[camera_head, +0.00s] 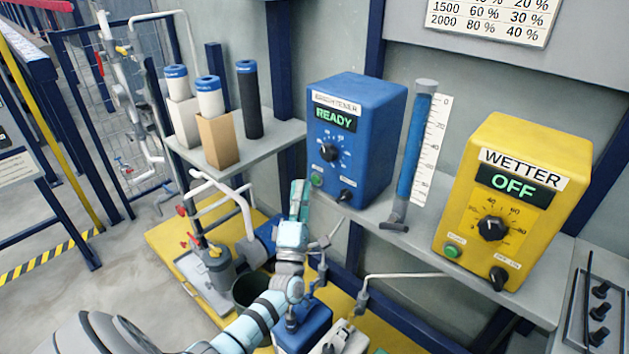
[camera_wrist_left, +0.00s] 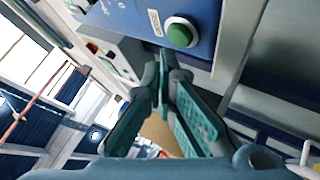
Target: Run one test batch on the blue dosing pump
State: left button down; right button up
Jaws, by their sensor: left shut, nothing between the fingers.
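The blue dosing pump (camera_head: 377,150) stands on the grey shelf, labelled BRIGHTENER, with READY in green on its display (camera_head: 334,117). Its front has a dial (camera_head: 329,151), a green button (camera_head: 317,180) at lower left and a black switch (camera_head: 345,195) at lower right. The green button (camera_wrist_left: 181,34) is large in the left wrist view beside a small white label whose text is hard to read. My left gripper (camera_head: 298,190) is shut and empty, just left of and below the button. Its closed fingertips (camera_wrist_left: 162,58) appear just short of the button. My right gripper is not in view.
A yellow pump (camera_head: 540,155) labelled WETTER reads OFF at right. A blue-filled measuring column (camera_head: 413,150) stands between the pumps. A chart (camera_head: 490,15) hangs above.

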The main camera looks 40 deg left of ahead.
pick_arm(q)
jog(key=shift+w, duration=0.1)
dwell(0.7)
jog(key=shift+w+b, duration=0.35)
jog(key=shift+w+d+b, duration=0.1)
jog(key=shift+w+b, duration=0.3)
jog(key=shift+w, duration=0.1)
dwell(0.6)
jog(key=shift+s, duration=0.1)
jog(key=shift+s+p, duration=0.6)
jog(key=shift+s, duration=0.25)
jog(key=s, duration=0.1)
jog(key=s+p, duration=0.1)
jog(key=s, duration=0.1)
jog(key=s+p, duration=0.1)
jog(key=s, duration=0.1)
jog(key=shift+a, duration=0.3)
